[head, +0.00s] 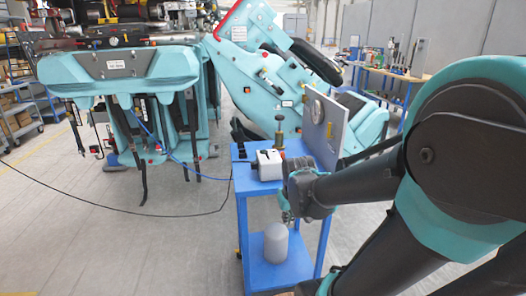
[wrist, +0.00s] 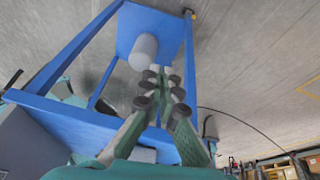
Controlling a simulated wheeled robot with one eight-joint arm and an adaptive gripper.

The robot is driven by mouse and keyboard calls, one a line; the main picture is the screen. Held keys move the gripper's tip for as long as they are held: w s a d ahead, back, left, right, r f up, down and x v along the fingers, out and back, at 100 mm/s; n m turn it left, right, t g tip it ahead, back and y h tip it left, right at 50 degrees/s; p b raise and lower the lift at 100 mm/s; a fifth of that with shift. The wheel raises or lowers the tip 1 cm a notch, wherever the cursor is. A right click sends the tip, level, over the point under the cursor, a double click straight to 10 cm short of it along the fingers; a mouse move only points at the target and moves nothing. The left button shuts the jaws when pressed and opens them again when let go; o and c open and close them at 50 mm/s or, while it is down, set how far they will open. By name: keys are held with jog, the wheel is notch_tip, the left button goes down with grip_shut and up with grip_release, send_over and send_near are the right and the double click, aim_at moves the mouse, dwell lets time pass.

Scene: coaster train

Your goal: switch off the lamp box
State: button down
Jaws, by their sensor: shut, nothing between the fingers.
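A small light-grey box (head: 268,165) with dark parts on top sits on the top shelf of a blue cart (head: 243,180). It looks like the lamp box, but its switch is too small to make out. My gripper (head: 287,217) points down beside the cart's near edge, to the right of and below the box, apart from it. In the wrist view my gripper (wrist: 161,74) has its green fingers brought together, with nothing held. The blue cart (wrist: 88,118) shows there tilted. The box cannot be made out clearly in that view.
A grey cylinder (head: 276,243) stands on the cart's lower shelf; it also shows in the wrist view (wrist: 143,50). A brass-coloured post (head: 279,133) and an upright grey panel (head: 325,130) stand on top. A teal coaster train (head: 120,68) is behind. Floor at left is open, crossed by a cable.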

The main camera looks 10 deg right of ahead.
jog(key=w+a+r+n, duration=0.35)
jog(key=w+r, duration=0.85)
jog(key=w, duration=0.4)
notch_tip(320, 180, up, 10)
jog(key=n+h, duration=0.2)
jog(key=n, duration=0.1)
send_over(267, 155)
jog(key=w+a, duration=0.2)
jog(key=a, duration=0.4)
jog(key=shift+d+r+g, duration=0.2)
jog(key=shift+g, duration=0.2)
jog(key=shift+w+f, duration=0.1)
jog(key=x, duration=1)
jog(key=shift+f, duration=0.1)
jog(key=shift+s+d+r, duration=0.2)
jog(key=shift+s+d, duration=0.15)
jog(key=shift+s, duration=0.2)
jog(key=shift+s+d+r, duration=0.2)
jog(key=shift+s+d, duration=0.1)
jog(key=shift+s, duration=0.2)
jog(key=shift+s+d+r, duration=0.15)
jog(key=shift+s+d, duration=0.2)
jog(key=shift+s, duration=0.25)
